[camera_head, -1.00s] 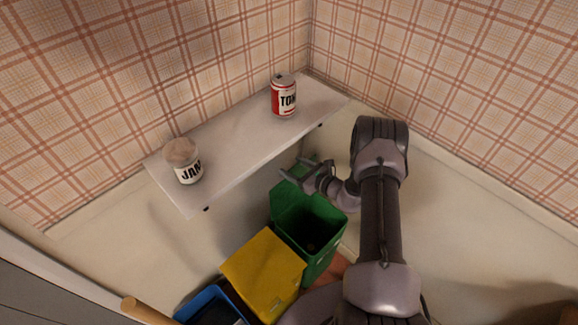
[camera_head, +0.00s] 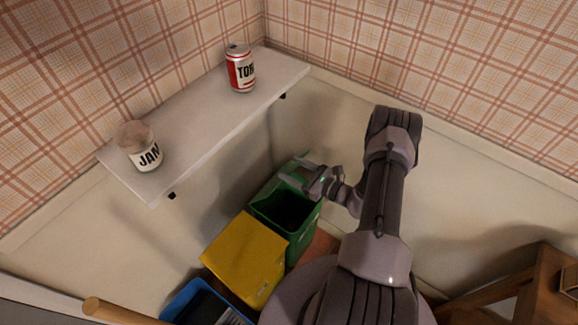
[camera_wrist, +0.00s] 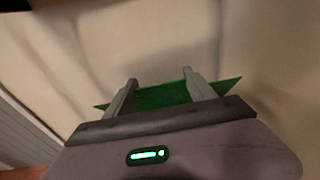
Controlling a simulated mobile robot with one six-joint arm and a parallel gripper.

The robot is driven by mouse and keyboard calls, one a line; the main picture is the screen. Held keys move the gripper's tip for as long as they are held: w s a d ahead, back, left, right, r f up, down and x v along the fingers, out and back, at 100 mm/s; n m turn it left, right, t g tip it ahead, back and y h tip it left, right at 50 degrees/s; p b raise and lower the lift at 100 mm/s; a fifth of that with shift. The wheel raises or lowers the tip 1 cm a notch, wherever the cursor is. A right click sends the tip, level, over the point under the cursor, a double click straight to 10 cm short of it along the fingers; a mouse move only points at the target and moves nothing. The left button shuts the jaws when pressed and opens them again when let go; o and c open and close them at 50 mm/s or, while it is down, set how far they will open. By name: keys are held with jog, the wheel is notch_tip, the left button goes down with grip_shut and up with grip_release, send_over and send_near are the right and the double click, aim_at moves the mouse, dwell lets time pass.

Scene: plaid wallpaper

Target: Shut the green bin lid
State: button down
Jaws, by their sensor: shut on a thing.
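The green bin (camera_head: 300,236) stands open on the floor below the shelf, its dark inside showing. Its green lid (camera_head: 272,188) is raised at the back of the bin, toward the wall. My gripper (camera_head: 292,168) is at the lid's upper edge, shut on the lid. In the wrist view the green lid (camera_wrist: 162,97) shows between my two fingers (camera_wrist: 159,80) and sticks out past them on both sides. My fingers hide part of the lid.
A yellow-lidded bin (camera_head: 243,258) stands close beside the green one, and a blue bin (camera_head: 190,303) lies beyond it. A shelf (camera_head: 205,118) overhead holds a jam jar (camera_head: 140,147) and a tomato can (camera_head: 240,70). Wooden furniture (camera_head: 548,285) is at right.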

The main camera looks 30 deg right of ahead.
dwell(0.4)
jog(key=shift+c, duration=1.6)
grip_release()
jog(key=shift+s, duration=0.1)
jog(key=p+v, duration=0.4)
jog(key=v, duration=1.3)
jog(key=shift+s, duration=0.1)
